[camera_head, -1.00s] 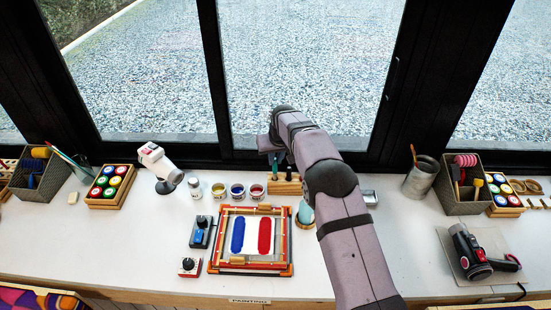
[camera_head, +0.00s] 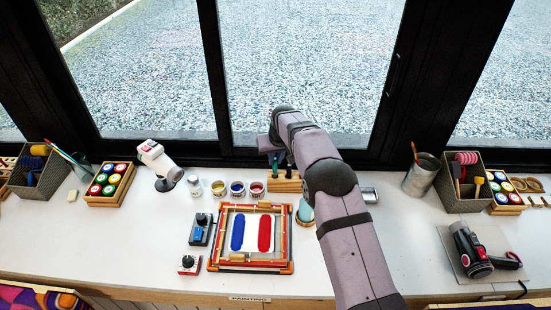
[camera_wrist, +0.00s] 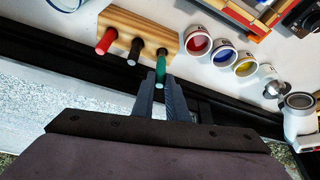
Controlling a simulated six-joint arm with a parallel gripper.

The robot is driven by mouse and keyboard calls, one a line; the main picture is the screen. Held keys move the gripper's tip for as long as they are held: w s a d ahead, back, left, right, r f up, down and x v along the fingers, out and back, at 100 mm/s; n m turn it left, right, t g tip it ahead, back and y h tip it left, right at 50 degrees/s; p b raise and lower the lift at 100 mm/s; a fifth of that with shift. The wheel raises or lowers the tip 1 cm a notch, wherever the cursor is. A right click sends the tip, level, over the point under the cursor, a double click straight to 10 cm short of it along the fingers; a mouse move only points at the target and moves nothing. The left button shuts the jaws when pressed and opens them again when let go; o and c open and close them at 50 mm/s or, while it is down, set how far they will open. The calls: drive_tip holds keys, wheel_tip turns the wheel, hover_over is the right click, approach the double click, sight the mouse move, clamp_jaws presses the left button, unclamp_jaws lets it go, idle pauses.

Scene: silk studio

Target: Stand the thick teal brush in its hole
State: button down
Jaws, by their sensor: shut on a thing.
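The thick teal brush (camera_wrist: 161,68) is between the two fingers of my gripper (camera_wrist: 160,84) in the wrist view, and my gripper is shut on it. The brush lines up with the end hole of the wooden block (camera_wrist: 178,37), on the paint-pot side. Its lower end is at the block, but I cannot tell how deep it sits. A red brush (camera_wrist: 106,41) and a dark brush (camera_wrist: 134,51) stand in the same block. In the head view the block (camera_head: 289,186) is at the window side of the counter, below my gripper (camera_head: 276,157).
Paint pots, red (camera_wrist: 197,42), blue (camera_wrist: 222,54) and yellow (camera_wrist: 245,64), stand in a row beside the block. A screen-print frame (camera_head: 290,238) lies in front. The black window frame (camera_wrist: 60,60) is close behind.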

drive_tip(key=shift+f, duration=0.25)
drive_tip(key=shift+f+b, duration=0.3)
drive_tip(key=shift+f, duration=0.05)
drive_tip(key=shift+f+b, duration=0.5)
drive_tip(key=shift+f, duration=0.35)
idle(0.5)
drive_tip(key=c, duration=1.7)
unclamp_jaws()
drive_tip(key=shift+o, duration=0.2)
drive_tip(key=b+v, duration=0.3)
drive_tip(key=v, duration=0.4)
drive_tip(key=shift+s+r, duration=0.1)
